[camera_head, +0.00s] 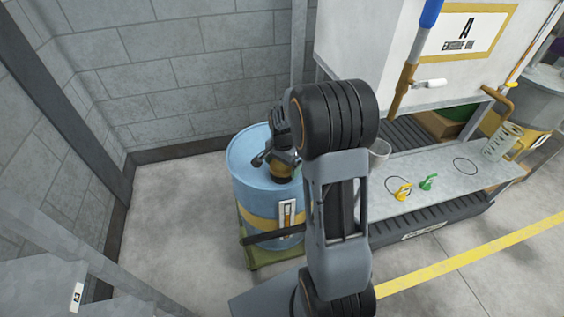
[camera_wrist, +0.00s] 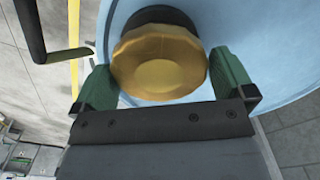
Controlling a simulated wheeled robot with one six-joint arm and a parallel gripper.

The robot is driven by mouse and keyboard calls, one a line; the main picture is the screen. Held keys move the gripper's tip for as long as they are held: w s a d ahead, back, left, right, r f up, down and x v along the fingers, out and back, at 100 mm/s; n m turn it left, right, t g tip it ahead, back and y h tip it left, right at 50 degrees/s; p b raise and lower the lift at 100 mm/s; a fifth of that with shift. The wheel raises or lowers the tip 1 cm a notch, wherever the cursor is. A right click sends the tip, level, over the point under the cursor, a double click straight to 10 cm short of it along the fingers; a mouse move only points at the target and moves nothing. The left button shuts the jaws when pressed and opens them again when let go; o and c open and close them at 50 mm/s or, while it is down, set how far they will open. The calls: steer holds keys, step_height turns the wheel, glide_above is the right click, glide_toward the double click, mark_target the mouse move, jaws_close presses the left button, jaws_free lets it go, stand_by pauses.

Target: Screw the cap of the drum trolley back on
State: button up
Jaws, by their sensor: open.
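The blue drum (camera_head: 247,160) with a yellow band stands on a green trolley (camera_head: 268,253) in the corner, left of the bench. A yellow-brown faceted cap (camera_wrist: 158,62) sits at a dark neck on the drum's top in the wrist view; whether it is seated or loose I cannot tell. In the head view my gripper (camera_head: 274,158) is over the drum top, and my arm hides the drum's right side.
A grey bench (camera_head: 440,168) to the right holds a yellow tag (camera_head: 403,192), a green tag (camera_head: 428,182) and a clear measuring jug (camera_head: 502,142). A white tank labelled A (camera_head: 440,60) stands behind it. The floor left of the drum is clear up to the block walls.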

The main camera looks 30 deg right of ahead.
mark_target(282, 165)
steer(key=c, duration=0.7)
steer(key=shift+m, duration=1.2)
steer(key=o, duration=0.7)
steer(key=shift+r, duration=0.1)
steer(key=shift+r+p, duration=2.7)
steer(key=shift+r, duration=0.25)
